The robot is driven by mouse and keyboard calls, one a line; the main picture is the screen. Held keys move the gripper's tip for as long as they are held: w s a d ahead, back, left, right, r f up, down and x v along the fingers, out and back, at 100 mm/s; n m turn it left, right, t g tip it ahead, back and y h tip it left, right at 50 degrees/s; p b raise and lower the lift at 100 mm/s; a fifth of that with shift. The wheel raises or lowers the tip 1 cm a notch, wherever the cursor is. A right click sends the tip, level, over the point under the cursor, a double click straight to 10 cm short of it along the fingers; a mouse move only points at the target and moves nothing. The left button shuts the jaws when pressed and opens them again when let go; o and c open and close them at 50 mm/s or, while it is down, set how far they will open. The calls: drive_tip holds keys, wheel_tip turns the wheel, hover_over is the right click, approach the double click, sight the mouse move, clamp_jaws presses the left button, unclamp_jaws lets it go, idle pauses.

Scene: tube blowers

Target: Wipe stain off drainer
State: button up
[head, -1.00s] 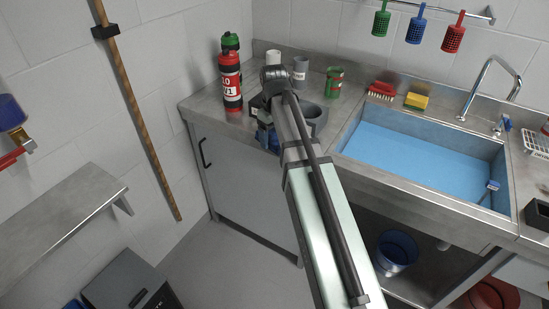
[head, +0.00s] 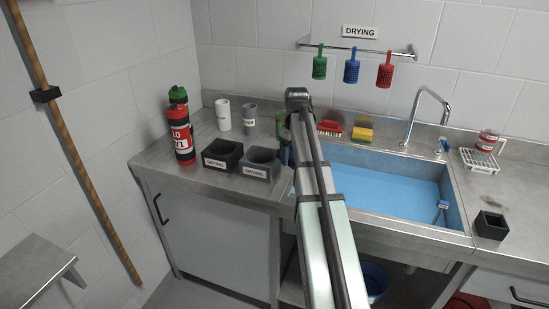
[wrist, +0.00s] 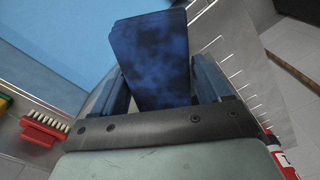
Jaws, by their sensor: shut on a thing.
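In the wrist view my gripper (wrist: 160,90) is shut on a dark blue, mottled flat piece (wrist: 150,55), with a finger on each side of it.
The sink (head: 390,195) has a blue inside. A red brush (head: 330,127) and yellow sponge (head: 362,133) lie behind it. A black box (head: 222,155) and a grey box (head: 258,162) stand left, near a red bottle (head: 181,135) and two cylinders. Colored baskets hang above.

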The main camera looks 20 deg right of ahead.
drive_tip(key=s+d+m, duration=0.2)
drive_tip(key=s+d, duration=0.1)
drive_tip(key=d, duration=0.5)
drive_tip(key=s+d+m, duration=0.1)
drive_tip(key=s+d, duration=0.1)
drive_tip(key=d, duration=0.6)
drive_tip(key=m, duration=0.8)
approach(511, 207)
drive_tip(key=shift+a+f, duration=0.15)
drive_tip(key=shift+f, duration=1.25)
drive_tip(key=shift+a+f, duration=0.1)
drive_tip(key=shift+f, duration=1.25)
drive_tip(key=shift+w+a+f, duration=0.6)
drive_tip(key=shift+f, duration=0.05)
drive_tip(key=shift+c, duration=0.9)
drive_tip(key=shift+w+a, duration=3.15)
drive_tip(key=shift+a, duration=0.05)
drive_tip(key=shift+s+d, duration=0.15)
drive_tip(key=shift+d, duration=0.1)
drive_tip(key=shift+s+d, duration=3.55)
drive_tip(key=shift+s+d+r, duration=0.1)
wheel_tip(511, 207, up, 8)
